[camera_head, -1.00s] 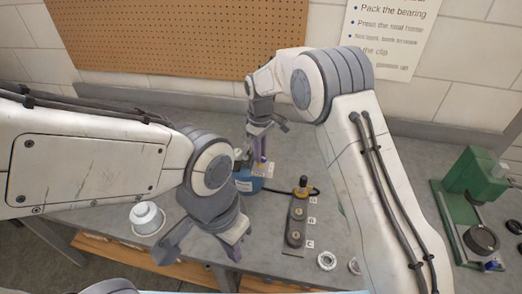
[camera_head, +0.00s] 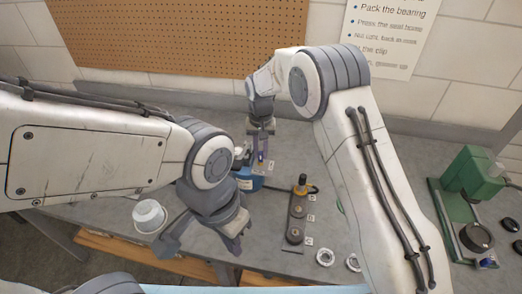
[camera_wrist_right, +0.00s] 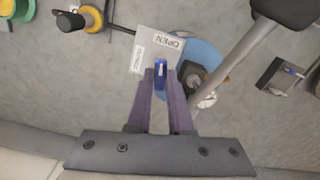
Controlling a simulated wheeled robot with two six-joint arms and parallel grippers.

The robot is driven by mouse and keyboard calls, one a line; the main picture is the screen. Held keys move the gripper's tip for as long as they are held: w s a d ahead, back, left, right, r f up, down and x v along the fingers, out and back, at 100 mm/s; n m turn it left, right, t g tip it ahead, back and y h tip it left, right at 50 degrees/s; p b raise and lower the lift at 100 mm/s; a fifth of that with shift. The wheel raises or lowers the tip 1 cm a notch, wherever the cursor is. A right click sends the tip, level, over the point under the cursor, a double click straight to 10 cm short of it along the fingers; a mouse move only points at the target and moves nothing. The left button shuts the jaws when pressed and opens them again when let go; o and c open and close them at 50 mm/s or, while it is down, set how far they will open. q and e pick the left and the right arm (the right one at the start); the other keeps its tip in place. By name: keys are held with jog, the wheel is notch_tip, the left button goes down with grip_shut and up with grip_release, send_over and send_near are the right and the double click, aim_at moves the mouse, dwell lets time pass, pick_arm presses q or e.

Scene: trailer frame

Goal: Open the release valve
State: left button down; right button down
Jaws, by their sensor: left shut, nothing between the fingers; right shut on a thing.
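The release valve shows in the right wrist view as a light plate (camera_wrist_right: 153,48) marked OPEN, with a small blue lever (camera_wrist_right: 160,75) at its edge. The plate lies over a round blue body (camera_wrist_right: 205,62), which also shows in the head view (camera_head: 250,182). My right gripper (camera_wrist_right: 160,82) is shut on the blue lever, with a finger on either side. In the head view my right gripper (camera_head: 262,150) reaches down over the valve and partly hides it. My left gripper (camera_head: 235,243) is shut and empty, low over the table's front, apart from the valve.
A dark block with knobs (camera_head: 297,215) stands right of the valve, with a black hose running between them. A white cup (camera_head: 149,216) is at the left. Metal rings (camera_head: 325,257) lie near the front. A green press (camera_head: 468,180) stands at the far right.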

aim_at(261, 155)
jog(key=shift+m, duration=1)
jog(key=c, duration=0.8)
grip_release()
notch_tip(261, 155, up, 11)
jog(key=shift+f+b, duration=0.2)
jog(key=shift+b, duration=0.75)
